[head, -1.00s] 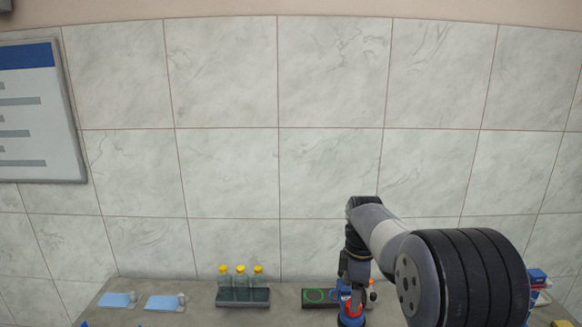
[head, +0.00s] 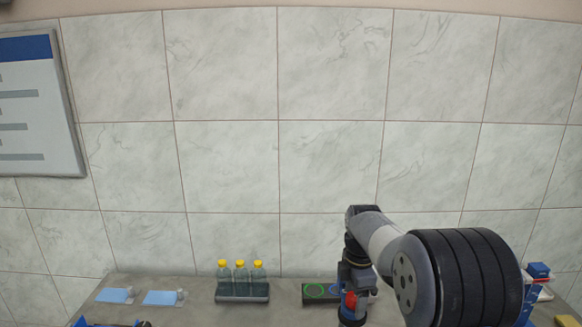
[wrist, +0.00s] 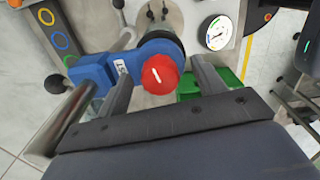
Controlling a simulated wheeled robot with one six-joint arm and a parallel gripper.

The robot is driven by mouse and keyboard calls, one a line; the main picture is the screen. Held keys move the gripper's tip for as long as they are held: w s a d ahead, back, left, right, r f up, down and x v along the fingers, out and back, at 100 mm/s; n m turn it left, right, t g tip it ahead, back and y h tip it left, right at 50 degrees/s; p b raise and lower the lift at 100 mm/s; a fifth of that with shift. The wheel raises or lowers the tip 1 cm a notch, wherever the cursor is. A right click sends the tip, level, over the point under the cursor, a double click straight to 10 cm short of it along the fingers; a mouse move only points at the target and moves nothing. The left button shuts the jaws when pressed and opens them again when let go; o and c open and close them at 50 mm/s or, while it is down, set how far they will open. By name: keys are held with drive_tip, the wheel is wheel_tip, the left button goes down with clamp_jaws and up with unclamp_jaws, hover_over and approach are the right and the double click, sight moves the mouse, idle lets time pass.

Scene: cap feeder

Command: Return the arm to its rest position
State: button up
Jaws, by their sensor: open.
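My gripper (wrist: 166,62) is open in the wrist view, with its two grey fingers on either side of a round red knob (wrist: 161,78) bearing a white mark. I cannot tell whether the fingers touch the knob. The knob sits in front of a blue body (wrist: 97,72). In the head view my arm reaches from the lower right towards the bench. Its wrist end hangs low near a red part (head: 350,300), and the fingertips cannot be made out there.
A round gauge (wrist: 218,33) and a green part (wrist: 226,84) lie beyond the knob. On the bench, a dark rack (head: 242,298) holds 3 yellow-capped bottles (head: 240,272). Blue pads (head: 115,296) lie at left. A dark plate with a green ring (head: 314,291) is beside my arm.

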drive_tip(key=m+b, duration=0.1)
drive_tip(key=m, duration=0.5)
drive_tip(key=shift+b, duration=0.3)
drive_tip(key=n+b, duration=0.1)
drive_tip(key=n, duration=0.3)
drive_tip(key=shift+f+b, duration=0.1)
drive_tip(key=shift+b, duration=0.25)
drive_tip(key=n+b, duration=0.2)
drive_tip(key=n, duration=0.3)
wheel_tip(320, 180, up, 4)
drive_tip(key=shift+r+p, duration=0.1)
drive_tip(key=shift+p, duration=1.05)
drive_tip(key=shift+s+r, duration=0.1)
